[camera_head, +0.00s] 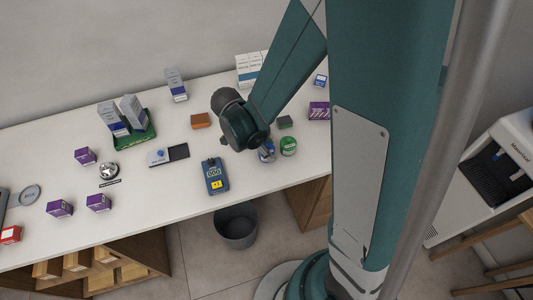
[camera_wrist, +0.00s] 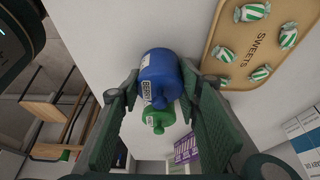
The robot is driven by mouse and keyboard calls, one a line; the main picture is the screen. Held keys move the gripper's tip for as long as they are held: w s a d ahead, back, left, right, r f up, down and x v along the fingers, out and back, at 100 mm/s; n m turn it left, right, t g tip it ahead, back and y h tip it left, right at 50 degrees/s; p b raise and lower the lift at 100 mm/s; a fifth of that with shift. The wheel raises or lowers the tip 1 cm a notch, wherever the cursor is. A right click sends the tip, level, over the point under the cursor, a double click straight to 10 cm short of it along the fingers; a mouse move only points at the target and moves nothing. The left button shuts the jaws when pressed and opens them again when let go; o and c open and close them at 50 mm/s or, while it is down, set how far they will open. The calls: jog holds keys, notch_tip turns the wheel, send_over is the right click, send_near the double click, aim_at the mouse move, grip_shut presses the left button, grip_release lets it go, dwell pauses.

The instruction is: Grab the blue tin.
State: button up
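The blue tin (camera_head: 267,155) is a small rounded container with a white label. In the head view it stands near the counter's front edge, partly hidden by my gripper (camera_head: 262,145). In the wrist view the blue tin (camera_wrist: 160,78) is between the far ends of the fingers of my gripper (camera_wrist: 160,90). The fingers are spread on either side of it; whether a pad touches it is unclear. A green tin (camera_head: 289,146) stands just to its right and shows beside it in the wrist view (camera_wrist: 158,118).
A sweets tray (camera_wrist: 228,55) shows in the wrist view. A grey bin (camera_head: 236,226) stands on the floor.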

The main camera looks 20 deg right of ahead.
jog(key=shift+r, duration=0.1)
dwell(0.3)
jog(key=shift+r+p, duration=0.75)
jog(key=shift+r, duration=4.15)
jog(key=shift+w, duration=0.1)
